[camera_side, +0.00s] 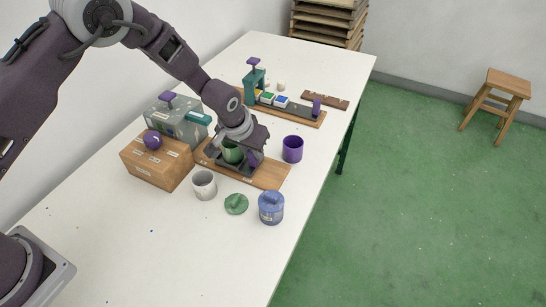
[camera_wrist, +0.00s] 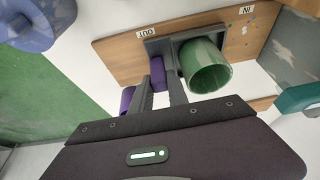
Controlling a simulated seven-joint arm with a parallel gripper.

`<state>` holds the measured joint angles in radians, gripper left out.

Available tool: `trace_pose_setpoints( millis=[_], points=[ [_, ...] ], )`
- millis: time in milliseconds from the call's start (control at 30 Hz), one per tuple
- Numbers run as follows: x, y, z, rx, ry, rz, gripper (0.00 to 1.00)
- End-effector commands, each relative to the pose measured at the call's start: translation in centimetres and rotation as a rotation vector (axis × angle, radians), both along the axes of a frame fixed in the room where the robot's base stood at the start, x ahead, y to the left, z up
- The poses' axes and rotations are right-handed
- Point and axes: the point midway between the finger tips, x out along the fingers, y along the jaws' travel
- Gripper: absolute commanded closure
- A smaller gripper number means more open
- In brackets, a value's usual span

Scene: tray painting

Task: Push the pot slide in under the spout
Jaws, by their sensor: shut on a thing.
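The pot slide (camera_side: 240,169) is a dark tray on a wooden board, with a purple handle (camera_wrist: 158,72). My gripper (camera_wrist: 160,88) is shut on this handle, one finger on each side. An open green pot (camera_wrist: 207,66) stands on the slide beside my fingers; it also shows in the side view (camera_side: 232,153). In the wrist view the slide lies by the OUT label, with the IN label further right. The teal spout (camera_side: 198,118) sticks out of the grey box machine (camera_side: 178,127); it also shows in the wrist view (camera_wrist: 298,97), apart from the pot.
The near table is mostly clear.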

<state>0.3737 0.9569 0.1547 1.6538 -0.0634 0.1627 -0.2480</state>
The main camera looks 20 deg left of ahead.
Motion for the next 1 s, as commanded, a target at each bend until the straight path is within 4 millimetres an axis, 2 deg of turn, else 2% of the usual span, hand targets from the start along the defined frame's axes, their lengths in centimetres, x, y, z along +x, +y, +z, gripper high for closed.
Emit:
trace_pose_setpoints(
  millis=[33, 100, 200, 300, 700, 733, 767, 1000],
  points=[
    [0.1, 1.7, 0.0, -0.001, 0.0, 0.008, 1.0],
    [0.0, 3.6, 0.0, -0.001, 0.0, 0.008, 1.0],
    [0.0, 5.7, 0.0, 0.0, -0.001, 0.006, 1.0],
    [0.0, 7.0, 0.0, 0.0, -0.002, 0.002, 1.0],
    [0.0, 7.9, 0.0, 0.004, -0.001, 0.003, 1.0],
    [0.0, 8.0, 0.0, 0.004, -0.001, 0.004, 0.74],
    [0.0, 8.0, 0.0, 0.004, -0.001, 0.004, 0.71],
    [-0.1, 7.8, 0.2, 0.002, -0.002, 0.002, 0.71]
  ],
)
